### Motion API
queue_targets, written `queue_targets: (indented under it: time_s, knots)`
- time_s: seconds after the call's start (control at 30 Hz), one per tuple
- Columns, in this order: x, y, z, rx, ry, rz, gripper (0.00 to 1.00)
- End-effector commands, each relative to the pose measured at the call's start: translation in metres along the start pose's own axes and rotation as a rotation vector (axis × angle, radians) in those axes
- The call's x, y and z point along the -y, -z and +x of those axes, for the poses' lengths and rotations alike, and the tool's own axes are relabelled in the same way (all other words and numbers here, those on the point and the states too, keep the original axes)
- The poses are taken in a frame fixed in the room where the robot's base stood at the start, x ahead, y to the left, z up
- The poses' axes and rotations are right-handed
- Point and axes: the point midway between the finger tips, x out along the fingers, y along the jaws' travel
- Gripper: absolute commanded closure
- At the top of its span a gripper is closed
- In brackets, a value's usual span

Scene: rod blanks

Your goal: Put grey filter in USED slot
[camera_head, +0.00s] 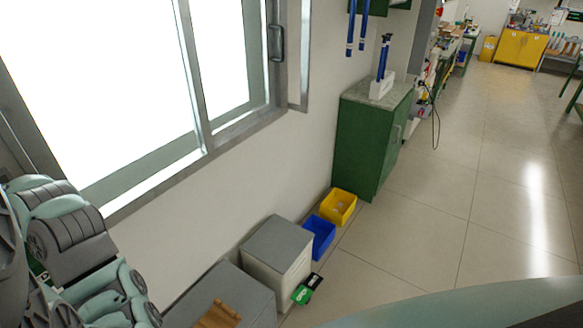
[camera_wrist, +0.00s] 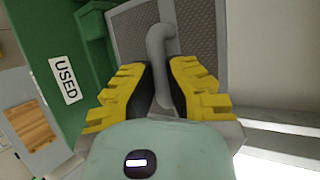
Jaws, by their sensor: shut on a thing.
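The grey filter (camera_wrist: 205,35) fills the upper middle of the wrist view, a framed panel with dark mesh and a curved grey handle (camera_wrist: 160,42). My gripper (camera_wrist: 160,85), with yellow-backed fingers and dark pads, is shut on that handle. A green holder (camera_wrist: 38,28) stands at the left, with a white USED label (camera_wrist: 66,80) on its face. A green recess (camera_wrist: 96,28) shows between the label and the filter. I cannot tell whether the filter's far edge is inside a slot. In the head view, the gripper, filter and holder are not visible.
Grey-topped cabinets (camera_head: 278,240) line the wall under a bright window, the nearest with a brown wooden piece (camera_head: 218,316) on top. Blue (camera_head: 319,236) and yellow (camera_head: 338,206) bins and a green cabinet (camera_head: 365,145) follow. The floor (camera_head: 430,220) to the right is clear.

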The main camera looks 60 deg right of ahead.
Motion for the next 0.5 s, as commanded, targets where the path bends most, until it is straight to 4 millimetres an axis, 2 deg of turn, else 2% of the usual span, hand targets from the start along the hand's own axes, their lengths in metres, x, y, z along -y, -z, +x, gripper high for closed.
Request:
queue_targets:
  time_s: [0.17, 0.37, 0.5]
  knots:
    - [-0.01, 0.001, 0.005, 0.004, -0.004, 0.001, 1.0]
    - [-0.032, 0.005, 0.016, 0.006, -0.008, 0.002, 1.0]
    - [-0.038, 0.008, 0.02, 0.002, 0.0, -0.001, 1.0]
